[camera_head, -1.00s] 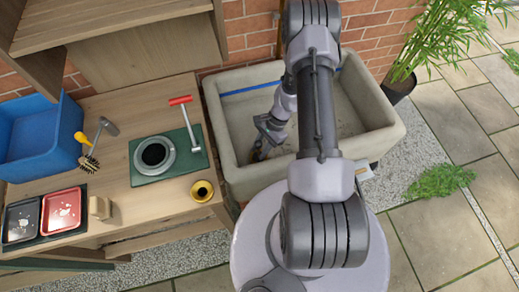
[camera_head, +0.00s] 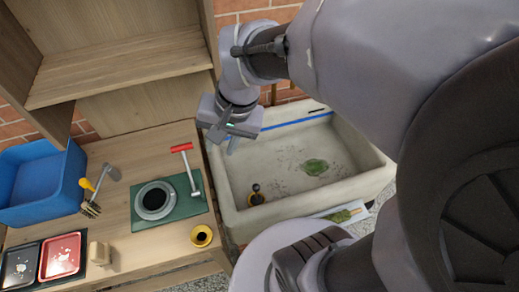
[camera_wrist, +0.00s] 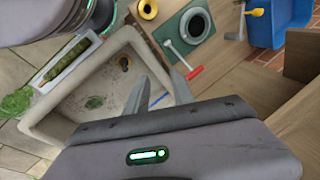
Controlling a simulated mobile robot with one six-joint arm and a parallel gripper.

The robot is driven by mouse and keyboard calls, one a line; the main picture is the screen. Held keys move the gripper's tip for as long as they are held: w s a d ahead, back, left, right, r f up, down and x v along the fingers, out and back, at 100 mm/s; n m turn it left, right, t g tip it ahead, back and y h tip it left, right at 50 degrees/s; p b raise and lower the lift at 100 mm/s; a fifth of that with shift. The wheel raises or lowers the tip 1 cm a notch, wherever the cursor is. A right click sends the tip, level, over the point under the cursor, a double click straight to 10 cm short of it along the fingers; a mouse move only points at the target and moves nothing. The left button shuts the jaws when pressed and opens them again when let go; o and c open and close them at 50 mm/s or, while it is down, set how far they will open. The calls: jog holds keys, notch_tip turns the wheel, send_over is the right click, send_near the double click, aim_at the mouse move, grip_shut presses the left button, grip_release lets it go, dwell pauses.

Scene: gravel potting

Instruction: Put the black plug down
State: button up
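The black plug (camera_head: 256,188) is in the stone sink (camera_head: 240,217), at its near left corner. It sits at a small brass-coloured ring; I cannot tell whether it is seated in it. A small dark round spot with a bright rim (camera_wrist: 125,62) shows in the same corner in the wrist view. My gripper (camera_head: 232,148) is raised above the sink's back left edge, well away from the plug. In the wrist view its two fingers (camera_wrist: 158,92) stand apart with nothing between them.
Left of the sink, the wooden bench carries a green mat (camera_head: 184,206) with a grey ring, a red-handled tool (camera_head: 189,165), a brass pot (camera_head: 201,236), a blue crate (camera_head: 72,180) and small trays (camera_head: 60,256). A green leafy patch (camera_head: 315,167) shows in the sink.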

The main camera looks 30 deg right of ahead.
jog(key=s+a+r+n+t, duration=0.35)
jog(key=s+r, duration=0.25)
jog(key=s, duration=0.2)
notch_tip(320, 180, down, 6)
jog(key=b, duration=0.6)
jog(key=shift+w+a+f+g, duration=0.15)
jog(key=shift+g, duration=0.2)
